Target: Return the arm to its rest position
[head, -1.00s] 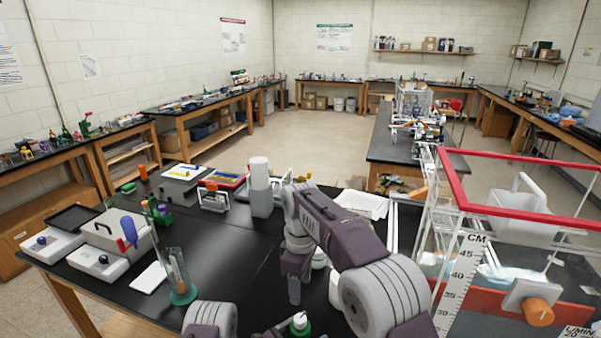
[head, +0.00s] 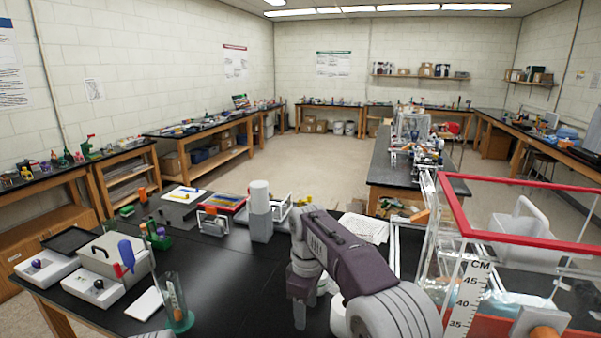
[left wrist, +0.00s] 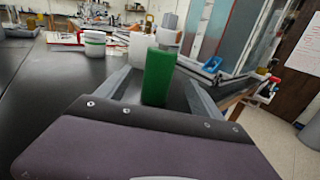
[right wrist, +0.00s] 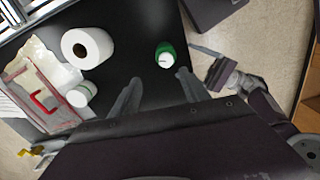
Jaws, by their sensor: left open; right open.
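My right arm reaches over the black bench in the head view, with the right gripper (head: 299,314) hanging down low in the middle. In the right wrist view the right gripper (right wrist: 158,90) has its fingers apart with nothing held. A green bottle with a white cap (right wrist: 165,55) stands beyond those fingers, seen from above. In the left wrist view the left gripper (left wrist: 160,92) is open, and a green bottle with a pale top (left wrist: 158,75) stands upright in line with the gap. I cannot tell if it is between the fingers. The left gripper is outside the head view.
A clear tank with a red rim (head: 480,235) stands right of my right arm. A glass cylinder (head: 173,300), a grey box (head: 115,265) and a white tower (head: 260,212) stand on the bench. A white roll (right wrist: 90,46) and white jar (right wrist: 82,94) are near the right gripper.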

